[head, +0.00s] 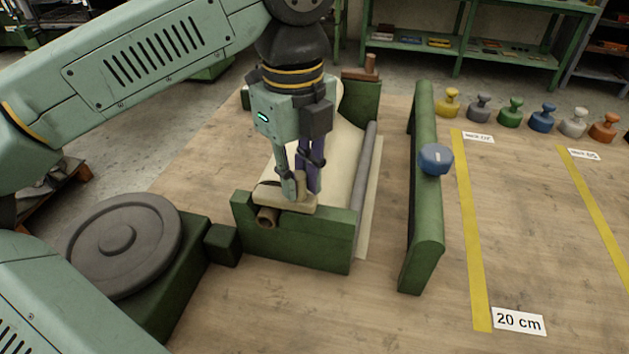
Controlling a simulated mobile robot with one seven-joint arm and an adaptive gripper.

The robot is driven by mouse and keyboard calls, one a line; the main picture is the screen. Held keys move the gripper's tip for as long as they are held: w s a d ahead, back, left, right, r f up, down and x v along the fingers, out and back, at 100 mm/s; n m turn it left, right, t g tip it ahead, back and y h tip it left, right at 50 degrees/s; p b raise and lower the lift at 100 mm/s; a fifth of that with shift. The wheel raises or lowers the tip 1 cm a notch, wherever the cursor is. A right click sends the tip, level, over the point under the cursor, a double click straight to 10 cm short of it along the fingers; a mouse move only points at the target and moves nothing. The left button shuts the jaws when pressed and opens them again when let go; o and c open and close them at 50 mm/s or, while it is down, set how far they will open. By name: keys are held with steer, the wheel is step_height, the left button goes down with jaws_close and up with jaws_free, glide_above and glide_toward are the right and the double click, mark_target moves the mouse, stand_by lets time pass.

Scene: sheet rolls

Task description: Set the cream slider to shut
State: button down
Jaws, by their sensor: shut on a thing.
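The cream slider (268,194) is a flat, pale block lying on top of the near green end wall (295,243) of the roll holder. A short upright knob stands on it. My gripper (300,190) points straight down, with its fingers closed around this knob, near the slider's right part. The fingers hide much of the knob. No marking for shut is readable here.
A cream sheet (342,165) and a grey bar (364,170) lie behind the wall. Several coloured weights line the back right.

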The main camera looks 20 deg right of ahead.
steer(key=c, duration=1.5)
jaws_free()
steer(key=shift+w+a, duration=0.15)
steer(key=shift+a, duration=0.05)
steer(key=shift+c, duration=0.2)
steer(key=shift+o, duration=0.3)
steer(key=shift+w, duration=0.1)
step_height(320, 180, up, 12)
